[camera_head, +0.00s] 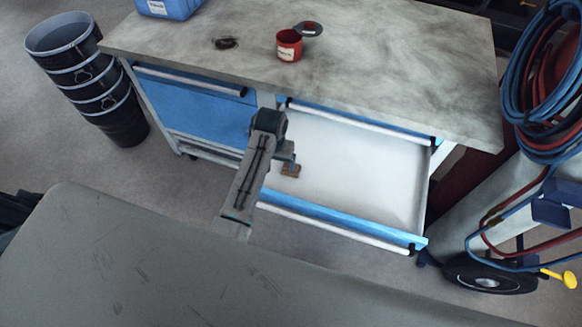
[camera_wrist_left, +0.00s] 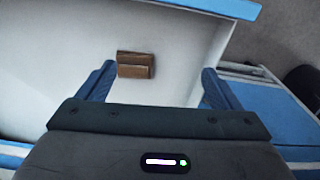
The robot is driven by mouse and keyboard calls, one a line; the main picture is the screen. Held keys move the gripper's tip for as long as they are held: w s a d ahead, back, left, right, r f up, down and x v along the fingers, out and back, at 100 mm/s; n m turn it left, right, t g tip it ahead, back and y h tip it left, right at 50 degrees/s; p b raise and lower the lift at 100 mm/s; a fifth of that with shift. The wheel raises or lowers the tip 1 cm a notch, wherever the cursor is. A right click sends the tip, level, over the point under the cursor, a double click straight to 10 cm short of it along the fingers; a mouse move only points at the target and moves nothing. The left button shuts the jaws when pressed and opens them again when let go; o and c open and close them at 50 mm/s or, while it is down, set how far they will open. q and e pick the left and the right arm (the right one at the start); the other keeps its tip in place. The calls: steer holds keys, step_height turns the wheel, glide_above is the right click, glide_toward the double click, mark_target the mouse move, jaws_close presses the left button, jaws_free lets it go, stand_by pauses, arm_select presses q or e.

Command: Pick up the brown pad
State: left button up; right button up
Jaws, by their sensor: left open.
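The brown pad (camera_head: 291,170) lies on the white floor of an open drawer (camera_head: 370,168), near the drawer's left part in the head view. In the left wrist view the pad (camera_wrist_left: 136,65) shows as a small brown block with a lengthwise line, beyond the fingertips and nearer the left finger. My left gripper (camera_head: 291,160) reaches over the drawer and hangs at the pad in the head view. In the left wrist view its fingers (camera_wrist_left: 158,82) are spread wide with nothing between them. My right gripper is not in view.
A grey worktop (camera_head: 400,75) overhangs the drawer's back. Stacked black buckets (camera_head: 90,80) stand left; a hose cart (camera_head: 490,275) stands right.

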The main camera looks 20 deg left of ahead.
arm_select(q)
steer(key=w+d+r, duration=0.2)
steer(key=w+d, duration=0.1)
steer(key=w, duration=0.2)
steer(key=shift+g, duration=0.3)
step_height(320, 180, down, 5)
steer(key=shift+r+p, duration=0.15)
steer(key=shift+p, duration=0.25)
steer(key=f, duration=0.1)
steer(key=f+p, duration=0.1)
steer(key=f, duration=0.2)
steer(key=shift+s+d+f, duration=0.2)
steer(key=shift+d, duration=0.15)
steer(key=shift+f, duration=0.6)
steer(key=c, duration=1.1)
steer(key=shift+o, duration=0.2)
steer(key=shift+r, duration=0.1)
step_height(320, 180, up, 10)
steer(key=shift+f+b, duration=0.1)
steer(key=shift+b, duration=0.4)
